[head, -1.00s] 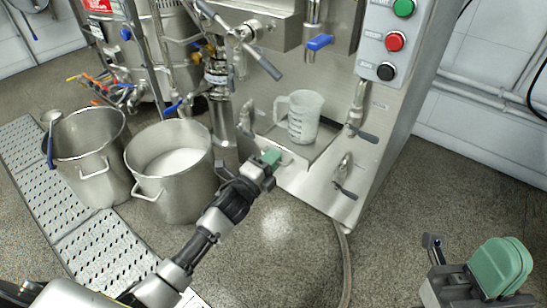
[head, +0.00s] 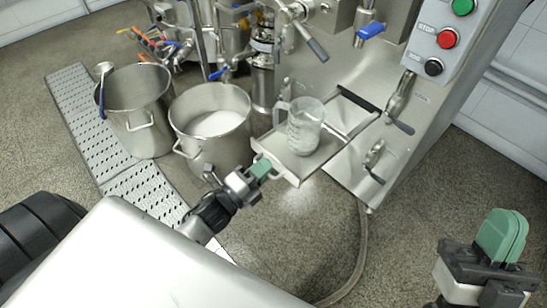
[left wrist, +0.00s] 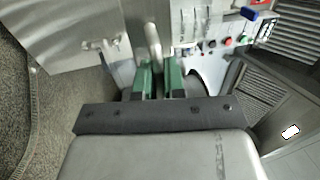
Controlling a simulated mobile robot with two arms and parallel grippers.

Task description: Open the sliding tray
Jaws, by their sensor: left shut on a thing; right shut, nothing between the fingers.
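The sliding tray (head: 330,150) is a flat metal tray drawn partly out of the steel machine in the head view. A clear measuring jug (head: 305,125) stands upright on it. My left gripper (head: 262,169) is shut on the tray's handle at its front edge; the fingers cover most of the handle. In the left wrist view, the green fingers of my left gripper (left wrist: 158,82) point at the machine, and the grip itself is hard to make out. My right gripper (head: 501,238) is shut and empty at the lower right, away from the tray.
Two steel pots, one with white contents (head: 210,118) and one with a ladle (head: 137,105), stand left of the tray. A button panel (head: 440,45) and valve levers (head: 402,127) are on the machine. A hose (head: 362,230) lies on the floor.

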